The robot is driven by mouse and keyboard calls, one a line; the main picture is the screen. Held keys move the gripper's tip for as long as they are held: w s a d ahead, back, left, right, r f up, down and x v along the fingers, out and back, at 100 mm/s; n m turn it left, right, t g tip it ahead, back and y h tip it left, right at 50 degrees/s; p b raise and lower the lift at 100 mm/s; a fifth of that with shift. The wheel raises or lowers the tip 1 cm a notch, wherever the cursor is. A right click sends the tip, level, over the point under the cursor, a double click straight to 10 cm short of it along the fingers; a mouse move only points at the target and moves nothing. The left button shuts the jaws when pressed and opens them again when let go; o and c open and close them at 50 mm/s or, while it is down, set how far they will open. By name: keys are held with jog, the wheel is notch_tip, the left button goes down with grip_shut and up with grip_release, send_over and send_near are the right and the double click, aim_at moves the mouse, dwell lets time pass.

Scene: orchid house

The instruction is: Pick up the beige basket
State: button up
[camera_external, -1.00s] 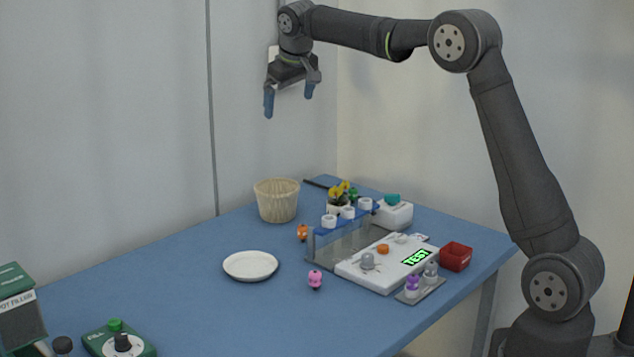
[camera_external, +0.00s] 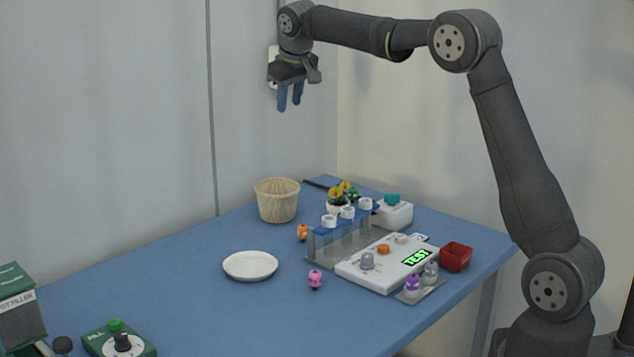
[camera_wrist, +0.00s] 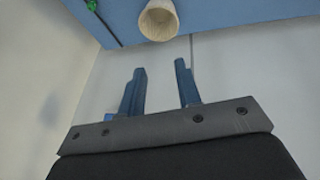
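The beige basket (camera_external: 277,201) stands upright on the blue table near its back edge, by the wall. It also shows at the top of the wrist view (camera_wrist: 158,20), with its open mouth visible. My gripper (camera_external: 290,108) is high in the air above the basket, well apart from it. Its two blue fingers point down and are empty. In the wrist view the fingers (camera_wrist: 158,80) stand apart with a gap between them, so the gripper is partly open.
A white plate (camera_external: 250,266) lies in front of the basket. An orange figurine (camera_external: 302,232), a tube rack (camera_external: 340,240) and a yellow-flowered pot (camera_external: 338,205) stand to its right. A white device (camera_external: 390,264) and red box (camera_external: 456,257) are farther right. The table's left-middle is clear.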

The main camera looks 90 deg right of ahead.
jog(key=m+y, duration=0.3)
jog(key=m, duration=1.4)
send_over(291, 218)
jog(key=f, duration=2.7)
jog(key=shift+s+a, duration=0.3)
jog(key=shift+a, duration=0.1)
jog(key=f, duration=0.5)
jog(key=shift+w+d+f, duration=0.1)
jog(key=shift+w+d, duration=0.15)
jog(key=shift+d, duration=0.15)
jog(key=shift+c, duration=0.4)
grip_shut()
